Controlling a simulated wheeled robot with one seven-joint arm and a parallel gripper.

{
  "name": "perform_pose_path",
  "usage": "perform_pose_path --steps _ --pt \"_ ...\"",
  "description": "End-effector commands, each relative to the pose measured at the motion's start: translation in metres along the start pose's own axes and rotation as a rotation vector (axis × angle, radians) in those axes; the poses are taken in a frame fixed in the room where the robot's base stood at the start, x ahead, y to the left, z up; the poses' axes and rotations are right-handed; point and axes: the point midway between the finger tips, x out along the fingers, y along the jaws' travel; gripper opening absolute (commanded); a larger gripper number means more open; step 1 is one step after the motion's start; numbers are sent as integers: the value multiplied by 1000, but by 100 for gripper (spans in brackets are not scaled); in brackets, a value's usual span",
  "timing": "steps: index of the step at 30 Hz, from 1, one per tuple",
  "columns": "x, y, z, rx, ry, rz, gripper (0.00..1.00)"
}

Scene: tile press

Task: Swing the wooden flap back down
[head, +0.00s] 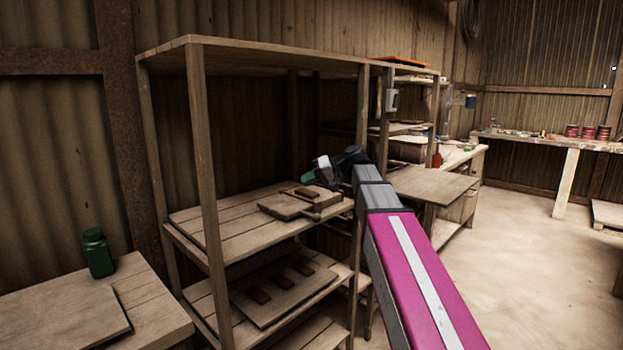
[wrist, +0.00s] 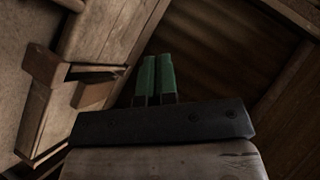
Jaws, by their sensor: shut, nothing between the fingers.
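A small wooden press (head: 285,207) lies on the upper shelf board, a flat plate with a thicker wooden piece (head: 306,192) on top. I cannot tell surely which piece is the flap or at what angle it stands. My gripper (head: 308,178) is just above the press, at its back, with green fingertips pointing left. In the wrist view the two green fingers (wrist: 155,78) are side by side, shut and empty. Wooden blocks (wrist: 38,70) with a dark gap between them show at the left there, apart from the fingers.
Shelf posts (head: 203,150) stand in front of and beside the press, and a top board (head: 270,48) lies above. A green jar (head: 97,253) stands on the left table.

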Motion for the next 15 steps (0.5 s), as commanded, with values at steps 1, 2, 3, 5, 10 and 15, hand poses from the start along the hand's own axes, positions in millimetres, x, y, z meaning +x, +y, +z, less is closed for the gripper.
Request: perform_pose_path --steps 1,2,3,5,10,15 --pt "2 -2 3 -18 0 16 0" --pt "3 -2 5 -28 0 27 0" --pt "5 -2 6 -42 0 41 0" --pt "7 -3 9 -64 0 62 0" --pt "14 -4 16 -123 -1 122 0" --pt "21 -4 23 -183 -1 182 0"
